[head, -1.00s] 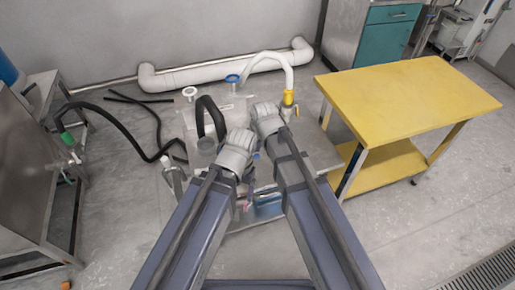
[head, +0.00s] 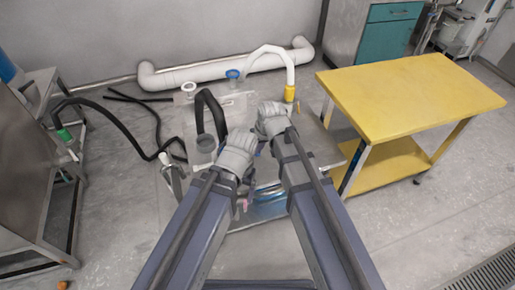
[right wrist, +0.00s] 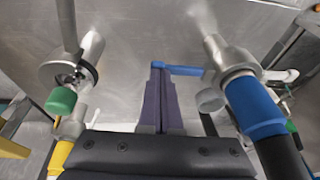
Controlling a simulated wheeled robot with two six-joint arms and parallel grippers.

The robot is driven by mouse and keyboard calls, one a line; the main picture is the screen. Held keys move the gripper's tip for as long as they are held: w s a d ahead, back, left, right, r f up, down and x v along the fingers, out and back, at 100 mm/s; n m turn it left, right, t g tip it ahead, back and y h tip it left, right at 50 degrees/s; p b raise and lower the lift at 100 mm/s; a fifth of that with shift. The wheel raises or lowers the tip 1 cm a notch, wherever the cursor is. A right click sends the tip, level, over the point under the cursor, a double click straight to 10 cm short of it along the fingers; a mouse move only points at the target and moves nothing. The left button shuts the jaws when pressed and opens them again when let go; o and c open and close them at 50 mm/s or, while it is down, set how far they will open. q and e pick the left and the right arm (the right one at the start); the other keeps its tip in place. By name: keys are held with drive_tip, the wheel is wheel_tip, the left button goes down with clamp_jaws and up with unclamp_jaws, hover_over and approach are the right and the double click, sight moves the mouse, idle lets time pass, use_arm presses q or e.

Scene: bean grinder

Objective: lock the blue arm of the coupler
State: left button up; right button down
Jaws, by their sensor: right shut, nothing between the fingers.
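In the right wrist view, the coupler (right wrist: 255,102) at right is a metal fitting with a blue sleeve and a dark hose. Its blue arm (right wrist: 182,70) is a thin bar standing out to the left from the fitting. My right gripper (right wrist: 157,72) is shut and empty. Its fingertips are at the free left end of the blue arm, apparently very close; I cannot tell whether they touch. In the head view my right wrist hides the right fingertips and the coupler. My left wrist shows there too, but its fingers are hidden.
A metal fitting with a green knob (right wrist: 61,100) stands at left in the right wrist view, with a yellow part (right wrist: 60,152) below. In the head view, a black hose (head: 207,108) and a white hose (head: 290,62) arch behind my wrists. A yellow table (head: 420,90) stands at right.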

drive_tip(key=shift+w+d+f+y+b, duration=0.15)
drive_tip(key=shift+d+f+y+b, duration=0.1)
drive_tip(key=shift+f+y+b, duration=0.3)
drive_tip(key=f+y+b, duration=0.1)
drive_tip(key=y+b, duration=0.1)
drive_tip(key=f+g+y+b, duration=0.1)
drive_tip(key=f+b, duration=0.1)
drive_tip(key=b, duration=0.1)
drive_tip(key=shift+d+m+y, duration=0.2)
drive_tip(key=shift+m+y, duration=0.1)
drive_tip(key=shift+y, duration=0.05)
drive_tip(key=f+b, duration=0.2)
drive_tip(key=b, duration=0.1)
drive_tip(key=shift+a+f, duration=0.25)
drive_tip(key=shift+s+a+f+b, duration=0.25)
drive_tip(key=shift+a+f+b, duration=0.3)
drive_tip(key=shift+f+b, duration=0.3)
drive_tip(key=shift+a+f, duration=0.1)
drive_tip(key=shift+r, duration=0.2)
drive_tip(key=shift+r+p, duration=0.7)
drive_tip(key=shift+p, duration=0.1)
